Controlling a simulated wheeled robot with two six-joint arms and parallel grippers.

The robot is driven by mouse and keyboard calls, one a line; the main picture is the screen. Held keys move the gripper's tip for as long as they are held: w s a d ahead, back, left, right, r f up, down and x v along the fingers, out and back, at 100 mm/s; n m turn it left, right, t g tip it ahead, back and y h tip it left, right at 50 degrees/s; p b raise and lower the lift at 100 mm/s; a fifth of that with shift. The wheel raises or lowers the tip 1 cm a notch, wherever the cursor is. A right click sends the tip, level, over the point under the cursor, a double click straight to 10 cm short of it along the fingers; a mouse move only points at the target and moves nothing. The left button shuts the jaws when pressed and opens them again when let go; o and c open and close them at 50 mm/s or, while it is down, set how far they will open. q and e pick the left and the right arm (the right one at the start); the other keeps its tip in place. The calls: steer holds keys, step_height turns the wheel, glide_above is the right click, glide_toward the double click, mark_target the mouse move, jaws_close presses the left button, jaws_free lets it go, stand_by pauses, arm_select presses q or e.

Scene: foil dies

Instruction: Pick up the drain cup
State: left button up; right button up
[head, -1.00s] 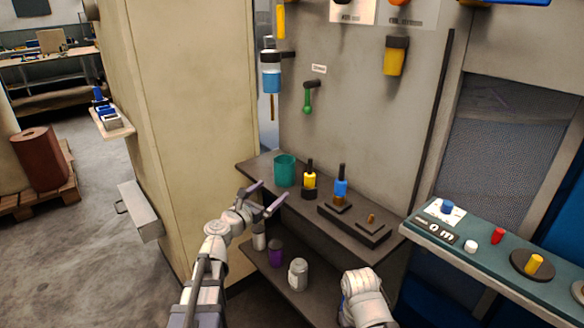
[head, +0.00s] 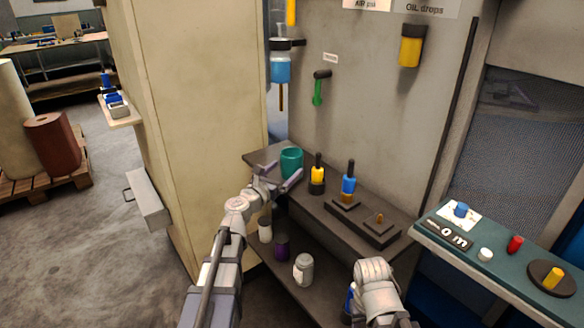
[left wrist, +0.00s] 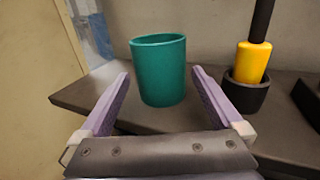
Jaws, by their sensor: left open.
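The teal drain cup (head: 291,160) stands upright at the left end of the dark upper shelf (head: 262,154), and its open top faces up. My left gripper (head: 284,174) is open in front of the cup, on the near side. In the left wrist view the cup (left wrist: 158,72) stands between the lines of the two open fingers (left wrist: 161,78), with a gap on each side and nothing held. My right arm shows at the bottom of the head view, but its fingers cannot be seen.
Jars stand on the lower shelf, including a white one (head: 303,270).

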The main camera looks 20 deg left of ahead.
mark_target(287, 169)
arm_select(q)
steer(key=x, duration=0.4)
steer(key=shift+w+d, duration=0.15)
steer(key=shift+w, duration=0.2)
steer(key=shift+s, duration=0.1)
steer(key=shift+c, duration=0.2)
steer(key=c, duration=1.2)
steer(key=shift+o, duration=0.2)
step_height(287, 169, up, 10)
steer(key=p, duration=1)
